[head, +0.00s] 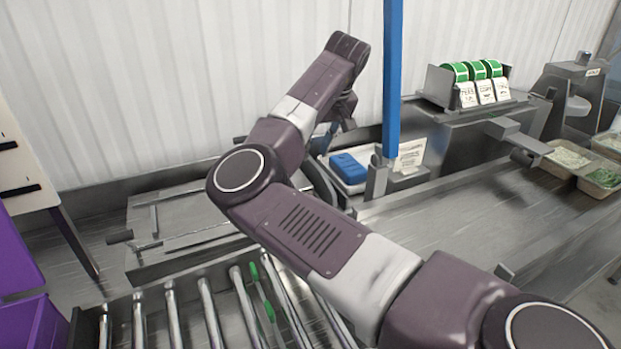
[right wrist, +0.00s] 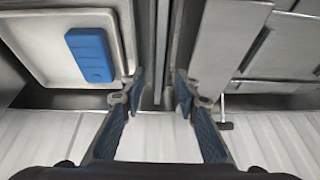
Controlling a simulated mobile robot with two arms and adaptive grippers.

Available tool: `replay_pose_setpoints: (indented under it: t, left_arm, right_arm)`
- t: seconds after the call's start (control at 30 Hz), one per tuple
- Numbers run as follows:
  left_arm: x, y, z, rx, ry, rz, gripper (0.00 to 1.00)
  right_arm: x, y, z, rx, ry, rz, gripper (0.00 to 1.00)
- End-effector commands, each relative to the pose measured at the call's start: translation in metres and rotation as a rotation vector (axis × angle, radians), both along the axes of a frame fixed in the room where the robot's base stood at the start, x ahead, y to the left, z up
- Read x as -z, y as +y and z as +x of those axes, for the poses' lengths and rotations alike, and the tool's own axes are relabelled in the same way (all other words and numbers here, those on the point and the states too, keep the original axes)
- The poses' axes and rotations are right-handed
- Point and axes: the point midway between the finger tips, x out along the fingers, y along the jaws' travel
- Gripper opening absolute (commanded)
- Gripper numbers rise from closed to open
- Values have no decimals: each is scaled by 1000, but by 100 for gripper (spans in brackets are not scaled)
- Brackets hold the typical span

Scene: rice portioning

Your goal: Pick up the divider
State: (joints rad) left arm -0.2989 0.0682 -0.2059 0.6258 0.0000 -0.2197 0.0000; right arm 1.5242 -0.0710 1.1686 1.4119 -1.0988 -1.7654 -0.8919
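I cannot surely make out which thing is the divider. In the right wrist view my right gripper (right wrist: 158,92) is open, its two dark blue-grey fingers apart with nothing held between them. A narrow upright metal edge (right wrist: 161,45) shows beyond the gap between the fingertips; I cannot tell whether it is the divider. A blue block (right wrist: 90,54) lies in a pale tray (right wrist: 60,73) left of the fingers. The block also shows in the head view (head: 348,168), right of my right forearm. In that view the right gripper is mostly hidden behind my arm. My left gripper is not in view.
A blue post (head: 392,80) stands beside the tray. A roller conveyor (head: 172,315) lies at the front left, with a purple bin (head: 22,320) beside it. A label holder (head: 436,84) and food pans (head: 565,158) stand at the right. The conveyor belt (head: 470,215) is clear.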

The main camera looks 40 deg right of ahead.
Motion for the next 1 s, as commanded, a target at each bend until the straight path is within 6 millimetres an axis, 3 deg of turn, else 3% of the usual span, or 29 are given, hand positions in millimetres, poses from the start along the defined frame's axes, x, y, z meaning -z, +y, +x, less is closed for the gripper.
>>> replay_pose_setpoints:
  t: [0.1, 0.23, 0.5, 0.73, 1.0]
  left_arm:
    - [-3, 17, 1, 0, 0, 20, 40]
    - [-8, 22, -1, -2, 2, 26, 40]
    - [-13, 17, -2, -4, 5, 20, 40]
    - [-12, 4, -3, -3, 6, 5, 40]
    - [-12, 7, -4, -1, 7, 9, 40]
  right_arm:
    - [11, -1, 5, 0, -1, 0, 29]
    - [27, -1, 10, 0, -1, -1, 29]
    - [58, -4, 21, 4, -3, -4, 29]
    - [59, -4, 22, 4, -4, -4, 29]
    - [59, -4, 21, 4, -3, -5, 0]
